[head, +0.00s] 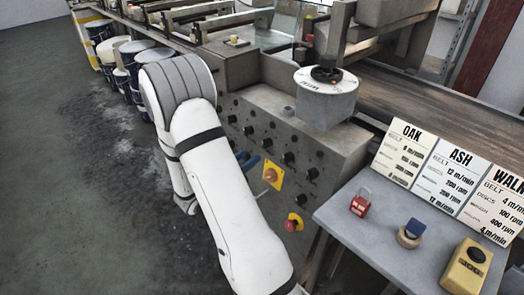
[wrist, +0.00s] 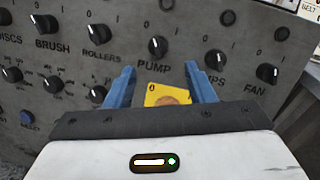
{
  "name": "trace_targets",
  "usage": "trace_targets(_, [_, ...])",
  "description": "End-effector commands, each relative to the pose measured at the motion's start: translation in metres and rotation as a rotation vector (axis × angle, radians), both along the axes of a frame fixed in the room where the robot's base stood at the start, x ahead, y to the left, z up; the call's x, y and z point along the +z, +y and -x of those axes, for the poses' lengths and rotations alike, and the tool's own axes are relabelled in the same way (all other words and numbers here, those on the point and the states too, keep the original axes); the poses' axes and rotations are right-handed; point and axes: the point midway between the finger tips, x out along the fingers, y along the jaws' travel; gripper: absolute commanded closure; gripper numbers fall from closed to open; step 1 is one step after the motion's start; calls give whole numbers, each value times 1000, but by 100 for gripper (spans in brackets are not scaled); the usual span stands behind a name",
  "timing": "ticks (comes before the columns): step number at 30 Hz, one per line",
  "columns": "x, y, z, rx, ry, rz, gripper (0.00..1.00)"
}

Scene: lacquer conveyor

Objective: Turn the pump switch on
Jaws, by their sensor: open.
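The pump switch (wrist: 158,47) is a black rotary knob with a white pointer mark, above the label PUMP on the grey control panel (wrist: 70,75). Its pointer looks tilted slightly left of upright, towards the 0 side. My gripper (wrist: 159,68) is open and empty, with its two blue fingers below the knob, one to each side. I cannot tell the remaining distance to the panel. In the head view my gripper (head: 252,163) is at the panel front, partly hidden by my arm, and I cannot single out the pump knob there.
Neighbouring knobs are ROLLERS (wrist: 98,33), BRUSH (wrist: 45,22) and FAN (wrist: 267,73). A yellow plate (wrist: 165,94) lies just below, between the fingers. A red emergency button (head: 292,224) sits lower. A side table (head: 345,235) with setting cards (head: 455,180) stands right.

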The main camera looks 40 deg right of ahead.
Motion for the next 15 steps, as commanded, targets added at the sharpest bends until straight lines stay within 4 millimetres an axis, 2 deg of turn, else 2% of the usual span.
trace_targets(5, [-3, -16, -6, 10, 10, 8, 51])
trace_targets(15, [-3, -66, -15, 11, 8, 6, 51])
